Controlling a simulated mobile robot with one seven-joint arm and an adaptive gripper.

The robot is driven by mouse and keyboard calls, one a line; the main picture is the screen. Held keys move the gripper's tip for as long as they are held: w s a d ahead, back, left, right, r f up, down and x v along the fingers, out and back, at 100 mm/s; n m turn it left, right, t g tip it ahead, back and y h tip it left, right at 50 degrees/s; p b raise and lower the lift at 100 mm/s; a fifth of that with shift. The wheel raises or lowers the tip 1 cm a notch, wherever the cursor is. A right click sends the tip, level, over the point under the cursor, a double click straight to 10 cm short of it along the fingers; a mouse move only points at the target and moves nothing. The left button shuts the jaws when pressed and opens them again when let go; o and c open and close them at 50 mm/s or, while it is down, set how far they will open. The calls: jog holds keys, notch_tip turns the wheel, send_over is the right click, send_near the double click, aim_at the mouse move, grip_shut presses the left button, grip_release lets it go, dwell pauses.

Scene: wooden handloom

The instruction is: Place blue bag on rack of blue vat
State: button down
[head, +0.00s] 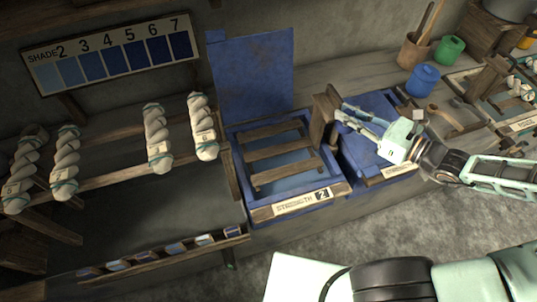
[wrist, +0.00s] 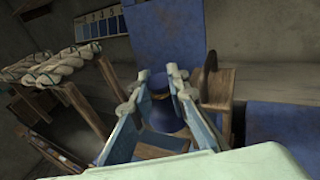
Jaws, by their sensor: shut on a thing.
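The blue vat (head: 335,187) stands in the middle of the head view with its lid (head: 255,75) raised behind it. A slatted wooden rack (head: 278,153) lies across its opening, with bluish liquid between the slats. My gripper (head: 342,114) is at the vat's right, by a wooden post (head: 325,117). The bag is not clearly seen in the head view. Its height above the rack cannot be told.
A closed blue vat (head: 370,120) stands to the right, under my gripper. White twisted skeins (head: 157,138) hang on a rail at left, below a shade board (head: 110,55). A blue jar (head: 423,80), a green jar (head: 449,49) and a brown pot (head: 413,50) stand at the back right.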

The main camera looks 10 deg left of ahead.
jog(key=s+a+f+n+g+y, duration=0.1)
jog(key=s+a+f, duration=0.2)
jog(key=s+a, duration=0.4)
jog(key=s+a+f+g, duration=0.1)
jog(key=s+a+f, duration=0.2)
jog(key=s+a, duration=0.45)
jog(key=b, duration=2.2)
send_over(262, 154)
jog(key=f, duration=0.9)
jog(key=shift+s+d, duration=0.15)
jog(key=shift+s, duration=0.05)
jog(key=f+b, duration=0.2)
jog(key=f, duration=0.1)
jog(key=shift+w+a+f+b, duration=0.1)
jog(key=shift+w+a+b, duration=0.1)
jog(key=shift+w+b, duration=0.15)
jog(key=shift+f+b, duration=0.3)
